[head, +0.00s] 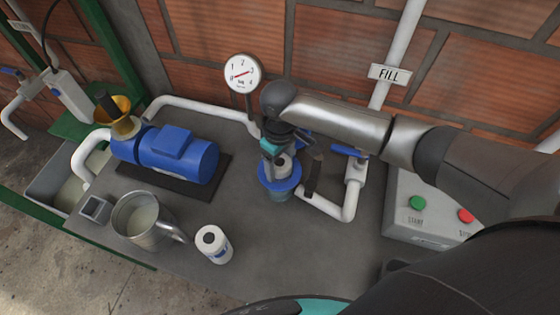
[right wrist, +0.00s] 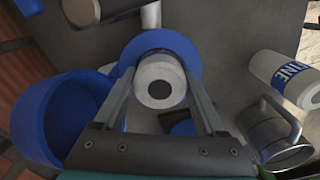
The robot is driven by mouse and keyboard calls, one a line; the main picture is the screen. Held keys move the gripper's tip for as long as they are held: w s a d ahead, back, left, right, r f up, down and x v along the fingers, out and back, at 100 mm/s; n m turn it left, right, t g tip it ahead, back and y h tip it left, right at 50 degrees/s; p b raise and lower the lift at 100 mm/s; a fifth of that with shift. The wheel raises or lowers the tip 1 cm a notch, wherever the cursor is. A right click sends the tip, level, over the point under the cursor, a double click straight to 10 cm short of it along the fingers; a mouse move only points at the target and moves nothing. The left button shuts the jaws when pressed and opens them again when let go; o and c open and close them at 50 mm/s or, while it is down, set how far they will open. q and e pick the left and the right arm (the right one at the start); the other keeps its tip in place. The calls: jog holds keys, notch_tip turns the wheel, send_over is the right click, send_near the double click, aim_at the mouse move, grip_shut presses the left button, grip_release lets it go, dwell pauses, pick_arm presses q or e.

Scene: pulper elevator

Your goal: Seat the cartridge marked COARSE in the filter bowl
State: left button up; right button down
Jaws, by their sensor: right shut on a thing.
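The filter bowl (head: 279,194) stands on the bench with a blue rim around its mouth; the rim also shows in the right wrist view (right wrist: 190,50). My right gripper (head: 284,164) is over the bowl and shut on a white cartridge (right wrist: 161,92) with a dark centre hole. The cartridge lies within the outline of the rim; how deep it sits I cannot tell, and its marking is hidden. Another white cartridge (head: 213,245) stands upright at the front; its label reads FINE in the right wrist view (right wrist: 284,78). My left gripper is not in view.
A blue pump (head: 185,160), a metal jug (head: 140,215) and a gauge (head: 242,73) are to the left. White pipe (head: 345,205) and a START/STOP box (head: 425,225) are to the right. A blue cup-shaped part (right wrist: 60,120) is close beside my right gripper.

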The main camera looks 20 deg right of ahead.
jog(key=shift+f, duration=0.2)
jog(key=shift+c, duration=1.2)
grip_release()
jog(key=shift+s+f, duration=0.1)
jog(key=shift+s, duration=0.1)
jog(key=shift+o, duration=1.2)
jog(key=shift+s+f, duration=0.1)
jog(key=shift+f, duration=0.05)
jog(key=shift+r, duration=0.35)
notch_tip(320, 180, up, 12)
jog(key=p, duration=0.1)
jog(key=shift+w+r+p, duration=0.25)
jog(key=shift+w+p, duration=0.05)
jog(key=shift+p, duration=0.1)
